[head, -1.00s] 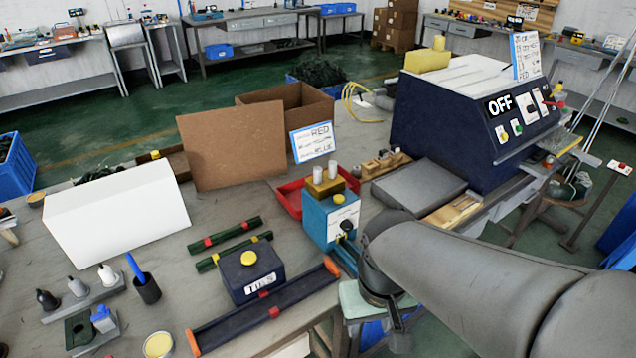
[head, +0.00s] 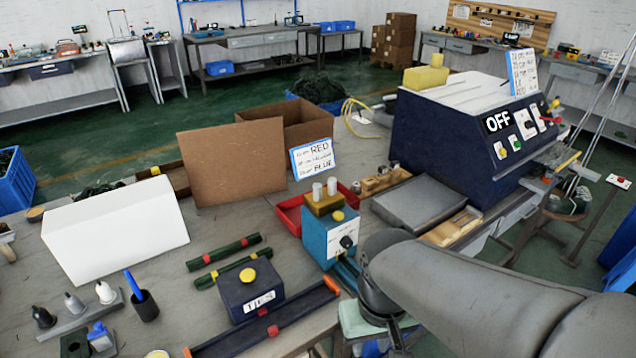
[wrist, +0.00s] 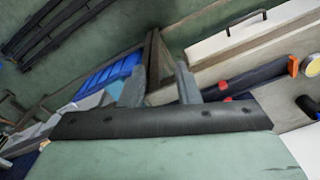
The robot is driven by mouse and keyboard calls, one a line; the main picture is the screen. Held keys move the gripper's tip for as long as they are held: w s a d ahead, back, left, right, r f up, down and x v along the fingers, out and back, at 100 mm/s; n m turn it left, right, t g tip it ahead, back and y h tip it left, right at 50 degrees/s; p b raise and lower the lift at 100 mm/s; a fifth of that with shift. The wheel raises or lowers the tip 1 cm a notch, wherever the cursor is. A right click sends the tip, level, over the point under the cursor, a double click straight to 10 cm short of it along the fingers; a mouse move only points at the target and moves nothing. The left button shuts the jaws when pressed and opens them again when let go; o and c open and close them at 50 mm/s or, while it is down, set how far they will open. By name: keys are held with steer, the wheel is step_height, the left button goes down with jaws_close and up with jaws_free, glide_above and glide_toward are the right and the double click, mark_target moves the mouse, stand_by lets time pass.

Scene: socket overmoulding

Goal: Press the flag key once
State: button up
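No key in view is marked plainly as the flag key. A dark blue box (head: 244,300) with a white letter label, hard to read, has a round yellow button (head: 247,275) on top. A teal box (head: 318,246) behind it carries a dark knob (head: 346,242) and a yellow button (head: 338,216). The large navy machine (head: 425,140) reads OFF and has several small buttons and switches on its sloped front. My gripper (wrist: 161,78) is open and empty in the wrist view, tilted, apart from the bench.
A sign (head: 313,158) with RED and BLUE stands by the brown cardboard (head: 230,160). A white block (head: 115,230), dark green bars (head: 224,252) and a long dark rail (head: 225,343) lie on the bench. A post with a red button (head: 618,182) stands at right.

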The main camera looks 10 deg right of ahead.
jaws_close()
stand_by(1.5)
